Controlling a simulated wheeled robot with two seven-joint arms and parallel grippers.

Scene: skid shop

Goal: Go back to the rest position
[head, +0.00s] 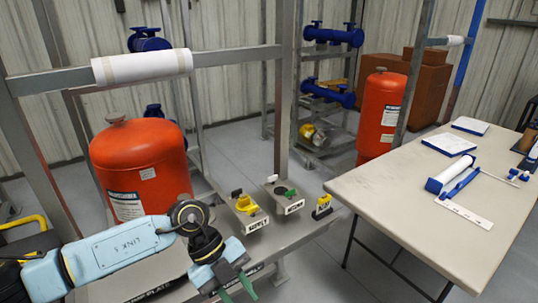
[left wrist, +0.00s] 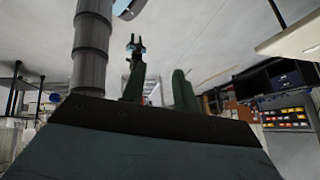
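My left gripper (head: 236,287) is at the bottom of the head view, in front of the skid (head: 290,224) and below the yellow-handled valve. Its green fingers stand apart with nothing seen between them. In the left wrist view the fingers (left wrist: 158,92) are also apart, with only distant background in the gap. A small dark forked shape (left wrist: 136,45) shows at the tip of the left finger there; I cannot tell what it is. My right gripper does not show clearly in either view.
On the skid are a yellow-handled valve (head: 247,204) labelled SUPPLY, a green-handled valve (head: 286,192) and a yellow tag block (head: 322,207). A red tank (head: 140,165) stands behind my left arm. A table (head: 420,205) with papers and a blue-white tool (head: 452,174) is at right.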

